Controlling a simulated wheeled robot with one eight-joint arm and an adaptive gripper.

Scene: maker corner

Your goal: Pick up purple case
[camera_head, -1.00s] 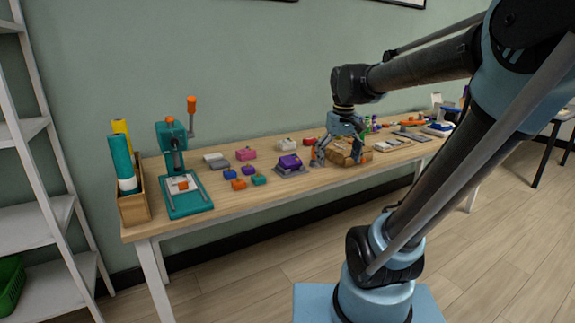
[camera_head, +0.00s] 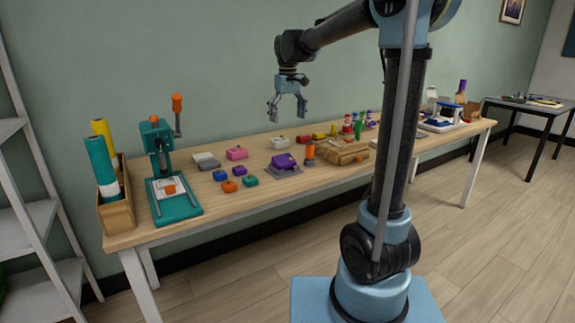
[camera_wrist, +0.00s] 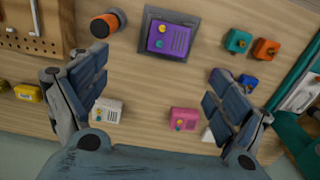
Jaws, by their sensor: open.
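The purple case (camera_head: 284,162) sits on a grey base on the wooden table, near its middle, in the head view. In the wrist view the purple case (camera_wrist: 169,40) lies in a dark grey square tray (camera_wrist: 147,27), with a yellow knob and a teal knob on its face. My gripper (camera_head: 288,118) is open and empty, raised above the table, behind and above the case in the head view. In the wrist view its two fingers (camera_wrist: 154,98) are spread wide, and the case shows beyond the gap between them. Nothing hides the case.
A pink case (camera_head: 237,153), a white case (camera_head: 279,143) and small blue, orange and teal cases are near. A wooden board (camera_head: 343,154) lies to the right and a teal press (camera_head: 160,168) to the left.

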